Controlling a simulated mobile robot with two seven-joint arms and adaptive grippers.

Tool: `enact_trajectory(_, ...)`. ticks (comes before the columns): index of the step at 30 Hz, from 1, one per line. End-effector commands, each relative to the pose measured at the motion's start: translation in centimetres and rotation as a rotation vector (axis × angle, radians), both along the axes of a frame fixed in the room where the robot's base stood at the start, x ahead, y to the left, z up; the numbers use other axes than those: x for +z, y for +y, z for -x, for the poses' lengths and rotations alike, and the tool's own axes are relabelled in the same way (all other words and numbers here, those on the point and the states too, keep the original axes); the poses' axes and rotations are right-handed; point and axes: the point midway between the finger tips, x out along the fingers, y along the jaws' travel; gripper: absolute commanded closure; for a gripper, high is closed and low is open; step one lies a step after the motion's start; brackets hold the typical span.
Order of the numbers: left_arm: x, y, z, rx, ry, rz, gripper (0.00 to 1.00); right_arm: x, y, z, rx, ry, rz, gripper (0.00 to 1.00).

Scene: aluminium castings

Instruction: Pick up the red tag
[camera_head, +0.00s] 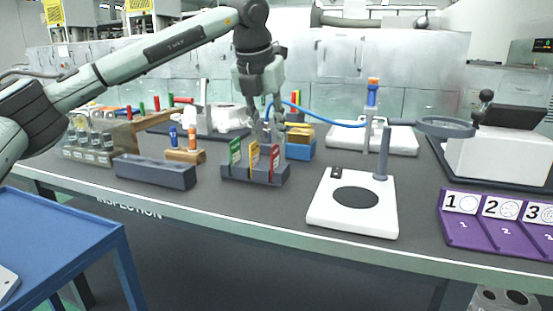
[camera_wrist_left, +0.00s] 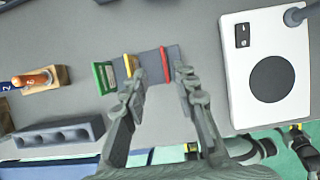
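The red tag (camera_head: 274,159) stands upright in the right slot of a dark grey holder (camera_head: 238,174), beside a yellow tag (camera_head: 254,155) and a green tag (camera_head: 235,152). In the left wrist view the red tag (camera_wrist_left: 165,65) shows as a thin red strip near the right end of the holder. My left gripper (camera_head: 266,128) hangs pointing down above and just behind the tags. In the left wrist view its two fingers (camera_wrist_left: 160,84) are spread apart with nothing between them, with the red tag just beyond the gap between their tips.
A white plate with a black disc and a post (camera_head: 325,213) stands right of the holder. A dark empty block (camera_head: 155,172) and a wooden stand (camera_head: 186,156) are to the left. A blue box (camera_head: 300,152) stands behind. Purple numbered trays (camera_head: 480,235) lie far right.

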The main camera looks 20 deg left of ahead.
Motion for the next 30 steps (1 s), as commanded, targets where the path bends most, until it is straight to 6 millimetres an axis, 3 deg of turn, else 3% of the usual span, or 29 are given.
enact_trajectory(9,-4.0,-0.8,-1.7,0.0,0.001,0.001,0.72,-1.0,0.1,-0.3,0.001,0.004,-0.006,0.6)
enact_trajectory(18,-4.6,-0.8,-1.9,-0.002,0.0,0.001,0.72,-1.2,0.1,-0.3,0.003,0.003,-0.007,0.6)
enact_trajectory(25,-4.6,-0.8,-1.9,-0.003,0.0,0.001,0.99,-1.2,0.1,-0.3,0.003,0.004,-0.007,0.6)
enact_trajectory(30,-4.5,-0.8,-1.9,-0.003,0.0,0.001,1.0,-1.2,0.1,-0.3,0.002,0.004,-0.006,0.6)
